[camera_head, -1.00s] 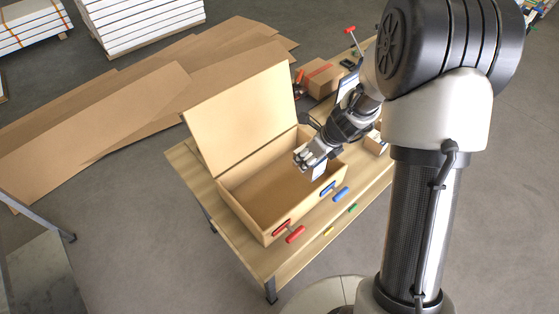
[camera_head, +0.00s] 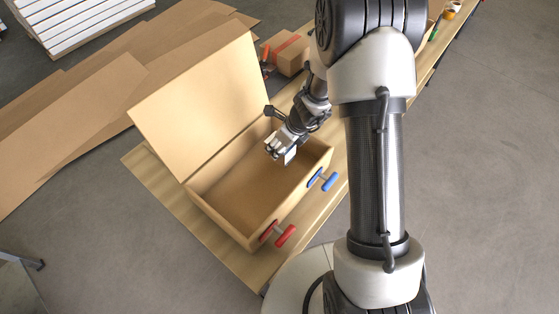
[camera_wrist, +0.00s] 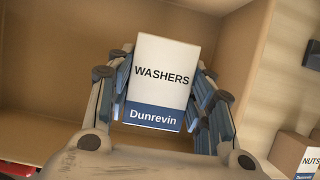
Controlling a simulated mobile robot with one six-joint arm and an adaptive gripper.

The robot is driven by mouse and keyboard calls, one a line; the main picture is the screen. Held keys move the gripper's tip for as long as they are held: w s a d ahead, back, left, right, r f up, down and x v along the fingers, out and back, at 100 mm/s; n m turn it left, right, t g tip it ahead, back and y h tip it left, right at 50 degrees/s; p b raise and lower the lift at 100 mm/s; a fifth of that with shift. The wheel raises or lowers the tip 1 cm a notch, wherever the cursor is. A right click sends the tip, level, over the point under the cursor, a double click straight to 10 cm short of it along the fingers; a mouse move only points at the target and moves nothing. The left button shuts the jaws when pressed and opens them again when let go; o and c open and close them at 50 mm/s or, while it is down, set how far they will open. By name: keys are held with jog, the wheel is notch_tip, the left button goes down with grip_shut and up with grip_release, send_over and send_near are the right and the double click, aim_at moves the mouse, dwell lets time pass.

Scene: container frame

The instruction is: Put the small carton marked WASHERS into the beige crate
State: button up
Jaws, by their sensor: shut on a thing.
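The small white carton (camera_wrist: 160,80) reads WASHERS, with a blue Dunrevin band at its lower end in the wrist view. My gripper (camera_wrist: 160,95) is shut on it, with a finger on each side. In the head view the carton (camera_head: 291,154) is a small white patch below my gripper (camera_head: 283,150). The beige crate (camera_head: 213,205) stands on the table with its lid raised at the back. My gripper holds the carton over the crate's opening, towards its right end. The exact height above the crate floor is hard to tell.
A red handle (camera_head: 286,235) and a blue handle (camera_head: 330,181) stick out from the crate's front. A brown taped box (camera_head: 291,53) stands behind on the table (camera_head: 150,180). A carton marked NUTS (camera_wrist: 306,163) is outside the crate. The visible crate floor is clear.

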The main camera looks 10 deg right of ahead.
jog(key=shift+w+f+b, duration=0.1)
jog(key=shift+f+b, duration=1.35)
jog(key=shift+f, duration=1.25)
jog(key=shift+f, duration=0.1)
jog(key=o, duration=1.4)
